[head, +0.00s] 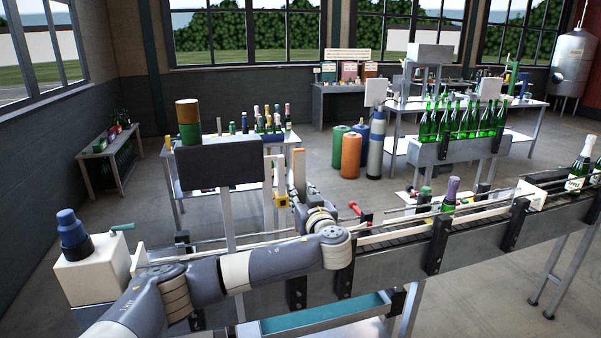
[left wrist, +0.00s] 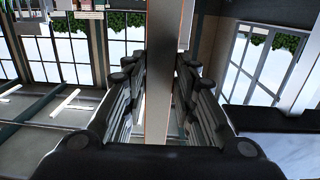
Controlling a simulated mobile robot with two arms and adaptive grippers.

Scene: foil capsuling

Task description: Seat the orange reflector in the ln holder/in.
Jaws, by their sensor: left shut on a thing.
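In the left wrist view the reflector (left wrist: 158,85) is a grey strip with thin orange edges, standing between the fingers. My left gripper (head: 295,192) is shut on it, above the far side of the conveyor; the fingers (left wrist: 160,95) flank the strip on both sides. A yellow block (head: 282,201) on a pale post is just left of the gripper. I cannot tell whether it is the holder or whether the reflector touches it. My right gripper is not in view.
The conveyor (head: 400,240) with rails crosses the front. A dark screen (head: 219,165) on a post stands left of the gripper. A purple-topped bottle (head: 450,194) stands on the conveyor to the right. A red-knobbed part (head: 355,207) lies close right of the gripper.

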